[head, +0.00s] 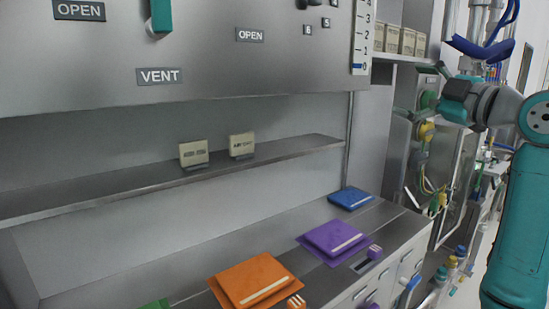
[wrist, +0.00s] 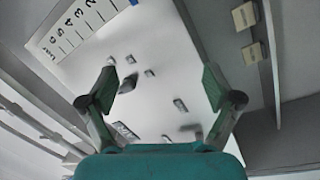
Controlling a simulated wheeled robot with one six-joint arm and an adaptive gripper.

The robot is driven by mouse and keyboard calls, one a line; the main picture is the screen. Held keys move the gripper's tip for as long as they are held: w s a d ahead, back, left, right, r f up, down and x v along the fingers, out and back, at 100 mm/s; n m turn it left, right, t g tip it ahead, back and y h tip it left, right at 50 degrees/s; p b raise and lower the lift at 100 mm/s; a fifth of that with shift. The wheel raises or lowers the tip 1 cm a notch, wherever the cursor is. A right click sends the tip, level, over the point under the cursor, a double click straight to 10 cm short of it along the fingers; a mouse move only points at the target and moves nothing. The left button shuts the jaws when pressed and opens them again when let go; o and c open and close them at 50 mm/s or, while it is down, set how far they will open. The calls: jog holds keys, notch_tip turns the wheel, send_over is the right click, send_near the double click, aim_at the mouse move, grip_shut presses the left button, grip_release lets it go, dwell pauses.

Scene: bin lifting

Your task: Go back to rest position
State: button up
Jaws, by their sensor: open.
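My gripper (wrist: 158,88) shows in the wrist view with its two fingers spread wide apart and nothing between them. Beyond the fingers is the pale cabinet panel (wrist: 130,60) with its numbered scale and small labels, seen tilted. In the head view my teal and grey arm is raised at the right side, bent at an elbow near the right edge. The gripper touches nothing that I can see.
An orange bin (head: 255,280), a purple bin (head: 335,238) and a blue bin (head: 350,198) lie on the steel counter. Two small beige boxes (head: 194,152) stand on the shelf (head: 100,190). Pipes and valves (head: 440,180) stand behind my arm at the right.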

notch_tip(320, 180, down, 31)
jog(key=w+m+t+h, duration=0.1)
jog(key=m+h, duration=0.4)
jog(key=m, duration=0.4)
jog(key=s+a+f+m+h, duration=0.25)
jog(key=s+f, duration=0.35)
jog(key=f, duration=0.5)
jog(key=s+a+f+m+h, duration=0.1)
jog(key=s+f+m, duration=0.2)
jog(key=s+f, duration=0.5)
jog(key=s+a+f+m+g+h, duration=0.1)
jog(key=s+a+f, duration=0.1)
jog(key=s+f, duration=0.65)
jog(key=s+a+f+m+g+h, duration=0.15)
jog(key=s+f, duration=0.35)
jog(key=s, duration=0.6)
jog(key=s+a+r, duration=0.1)
jog(key=s+r, duration=0.1)
jog(key=s, duration=0.9)
jog(key=s+a+r+m+y, duration=0.1)
jog(key=s+r, duration=0.1)
jog(key=s, duration=1)
jog(key=shift+y, duration=0.3)
